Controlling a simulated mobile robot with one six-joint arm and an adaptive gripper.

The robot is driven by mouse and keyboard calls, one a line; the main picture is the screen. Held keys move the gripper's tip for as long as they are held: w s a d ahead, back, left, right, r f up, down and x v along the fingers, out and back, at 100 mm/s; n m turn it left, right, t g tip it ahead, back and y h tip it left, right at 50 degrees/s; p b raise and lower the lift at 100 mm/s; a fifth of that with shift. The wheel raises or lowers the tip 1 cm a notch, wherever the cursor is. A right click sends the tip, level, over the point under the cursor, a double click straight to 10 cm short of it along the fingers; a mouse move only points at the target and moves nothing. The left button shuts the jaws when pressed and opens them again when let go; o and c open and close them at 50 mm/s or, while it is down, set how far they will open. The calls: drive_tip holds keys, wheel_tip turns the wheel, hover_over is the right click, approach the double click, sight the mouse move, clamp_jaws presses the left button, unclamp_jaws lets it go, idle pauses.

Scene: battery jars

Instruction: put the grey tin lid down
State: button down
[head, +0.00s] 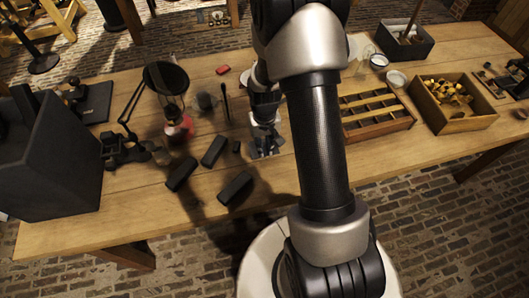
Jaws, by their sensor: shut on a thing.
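My gripper (264,146) points down low over the middle of the wooden table, just left of my forearm. It is shut on the grey tin lid, which is hard to make out among the fingers at this size. I cannot tell whether the lid touches the tabletop. My own arm covers part of the table to the right of the gripper.
Several dark blocks (235,188) lie left of the gripper. A wooden compartment tray (378,136) and an open wooden box (478,122) stand to the right. A lamp (166,80) and large dark box (48,160) are left. Bare wood (140,210) shows at the front left.

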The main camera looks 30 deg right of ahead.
drive_tip(key=shift+f+b, duration=0.45)
drive_tip(key=shift+f, duration=1.3)
drive_tip(key=shift+f, duration=0.2)
drive_tip(key=c, duration=1.6)
unclamp_jaws()
